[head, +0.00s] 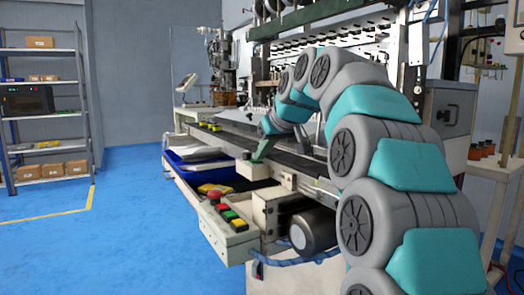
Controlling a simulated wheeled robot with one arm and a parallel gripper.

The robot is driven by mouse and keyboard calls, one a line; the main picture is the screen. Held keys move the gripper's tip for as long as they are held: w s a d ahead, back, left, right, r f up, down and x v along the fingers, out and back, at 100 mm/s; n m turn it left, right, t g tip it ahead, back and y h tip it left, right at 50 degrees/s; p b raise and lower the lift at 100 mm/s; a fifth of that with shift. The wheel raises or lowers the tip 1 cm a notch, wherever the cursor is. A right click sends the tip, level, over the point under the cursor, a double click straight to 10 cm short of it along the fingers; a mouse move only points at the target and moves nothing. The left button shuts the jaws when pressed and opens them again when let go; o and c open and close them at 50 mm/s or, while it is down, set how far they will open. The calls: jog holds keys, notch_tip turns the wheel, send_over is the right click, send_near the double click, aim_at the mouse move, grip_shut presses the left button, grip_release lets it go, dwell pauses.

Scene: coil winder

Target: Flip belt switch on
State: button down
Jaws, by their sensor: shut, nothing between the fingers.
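The coil winder (320,85) fills the middle and right, with a dark belt (235,139) running along its front. A small pale box (252,169) sits on the front edge of the belt's rail. A control box (228,218) at the near end carries a red mushroom button and red, green and yellow buttons. I cannot tell for sure which part is the belt switch. My arm reaches from the right over the belt.
A motor (312,230) sits beside the control box under the rail. A blue tray (200,172) with parts hangs along the front of the machine. A shelf (45,133) with cardboard boxes stands at the far left. The blue floor between is clear.

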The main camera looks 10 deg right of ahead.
jog(key=shift+s+a+f, duration=0.1)
jog(key=shift+a+f, duration=0.1)
jog(key=shift+f, duration=0.25)
jog(key=shift+s+a+f, duration=0.1)
jog(key=shift+s+a, duration=0.15)
jog(key=shift+a, duration=0.4)
notch_tip(320, 180, up, 6)
jog(key=p, duration=0.3)
jog(key=shift+s+a+f, duration=0.1)
jog(key=shift+f, duration=0.15)
jog(key=v, duration=0.9)
jog(key=shift+s+d+r+b, duration=0.25)
jog(key=shift+b, duration=0.1)
jog(key=shift+s, duration=0.1)
